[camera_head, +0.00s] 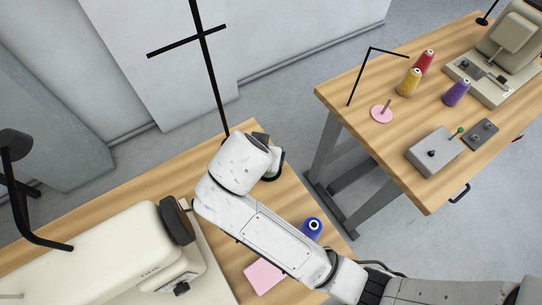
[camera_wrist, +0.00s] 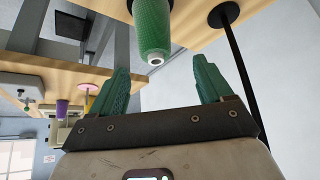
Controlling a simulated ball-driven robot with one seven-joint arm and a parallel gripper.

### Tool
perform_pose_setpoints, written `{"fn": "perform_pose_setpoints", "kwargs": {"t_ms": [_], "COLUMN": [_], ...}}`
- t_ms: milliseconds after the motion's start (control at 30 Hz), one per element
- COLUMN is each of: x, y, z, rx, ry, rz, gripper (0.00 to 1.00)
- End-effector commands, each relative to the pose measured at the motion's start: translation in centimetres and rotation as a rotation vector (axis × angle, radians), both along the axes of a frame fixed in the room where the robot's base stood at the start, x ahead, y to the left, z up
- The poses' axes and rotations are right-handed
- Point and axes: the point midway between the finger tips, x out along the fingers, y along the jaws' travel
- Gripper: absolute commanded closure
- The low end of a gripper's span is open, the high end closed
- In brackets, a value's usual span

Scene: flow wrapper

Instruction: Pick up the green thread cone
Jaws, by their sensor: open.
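The green thread cone (camera_wrist: 152,28) shows at the top of the wrist view, which is upside down. Its base meets the wooden table top and its narrow pale tip points toward my gripper (camera_wrist: 161,66). My gripper is open, with its two green fingers apart and nothing between them. The cone's tip lies near the line between the fingertips, a little beyond them. In the head view my white arm covers the cone and most of my gripper; only a small dark and green part shows past the wrist, and I cannot tell which it is.
On the near table stand a blue cone (camera_head: 312,228), a pink pad (camera_head: 263,277), a cream sewing machine (camera_head: 105,255) and a black pole (camera_head: 213,85). The other table holds yellow (camera_head: 409,83), red (camera_head: 425,63) and purple (camera_head: 456,92) cones and a grey control box (camera_head: 434,151).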

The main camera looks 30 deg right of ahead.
Motion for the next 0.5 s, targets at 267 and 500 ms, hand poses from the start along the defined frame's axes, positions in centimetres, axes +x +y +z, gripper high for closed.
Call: {"fn": "perform_pose_setpoints", "kwargs": {"t_ms": [267,500], "x": [0.5,1.5], "y": [-1.0,-2.4], "z": [-1.9,-4.7], "rx": [-0.001,0.0], "ry": [0.004,0.003], "rz": [-0.001,0.0], "gripper": [0.21,0.21]}}
